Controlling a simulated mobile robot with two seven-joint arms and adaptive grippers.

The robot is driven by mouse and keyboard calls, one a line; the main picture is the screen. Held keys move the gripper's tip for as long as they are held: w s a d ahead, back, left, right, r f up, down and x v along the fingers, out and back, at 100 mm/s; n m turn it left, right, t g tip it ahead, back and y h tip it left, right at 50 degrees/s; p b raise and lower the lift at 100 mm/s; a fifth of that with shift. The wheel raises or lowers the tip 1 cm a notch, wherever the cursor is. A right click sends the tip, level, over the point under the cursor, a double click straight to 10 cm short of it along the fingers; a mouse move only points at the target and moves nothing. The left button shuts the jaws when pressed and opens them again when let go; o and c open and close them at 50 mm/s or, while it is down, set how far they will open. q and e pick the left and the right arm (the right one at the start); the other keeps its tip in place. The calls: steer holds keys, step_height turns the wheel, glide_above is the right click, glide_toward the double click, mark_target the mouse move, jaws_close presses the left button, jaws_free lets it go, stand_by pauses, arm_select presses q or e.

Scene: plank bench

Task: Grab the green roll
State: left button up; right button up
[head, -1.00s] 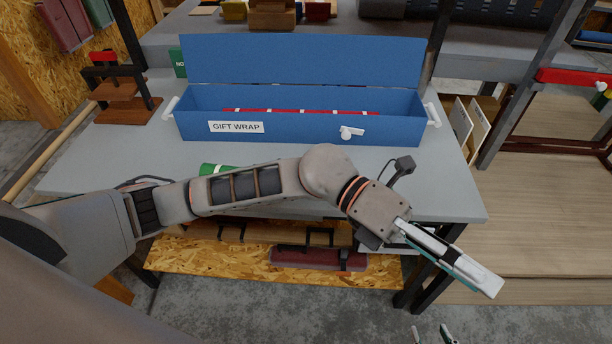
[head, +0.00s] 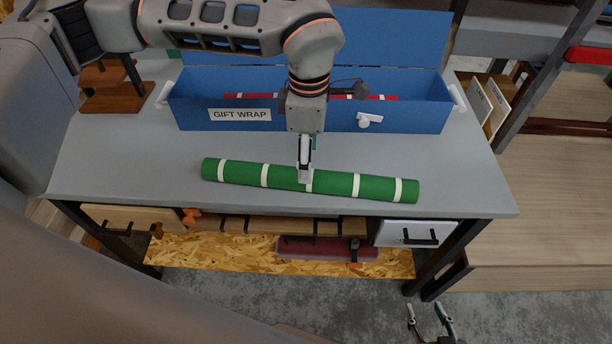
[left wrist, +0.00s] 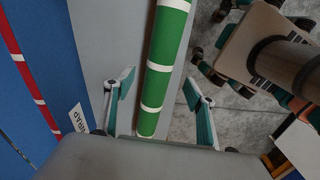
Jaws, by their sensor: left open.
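The green roll (head: 240,172), with several white bands, lies on the grey bench top in front of the blue box. My left gripper (head: 305,178) points down over the roll's middle in the head view. In the left wrist view the open fingers (left wrist: 159,78) appear on either side of the green roll (left wrist: 165,48), with gaps to both sides and no visible grip. I cannot tell how far down they reach. My right gripper (head: 430,316) is low at the bottom edge of the head view, away from the bench, its fingers apart and empty.
The open blue gift wrap box (head: 190,115) holds a red roll (head: 385,97) behind the green one. A brown wooden stand (head: 112,98) is at the back left. The grey bench top (head: 120,165) is clear on both sides of the roll. Drawers (head: 402,233) hang below.

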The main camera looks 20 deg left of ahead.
arm_select(q)
step_height(320, 180, down, 2)
steer(key=shift+s, duration=0.1)
step_height(320, 180, down, 5)
steer(key=shift+f, duration=0.1)
steer(key=c, duration=1.3)
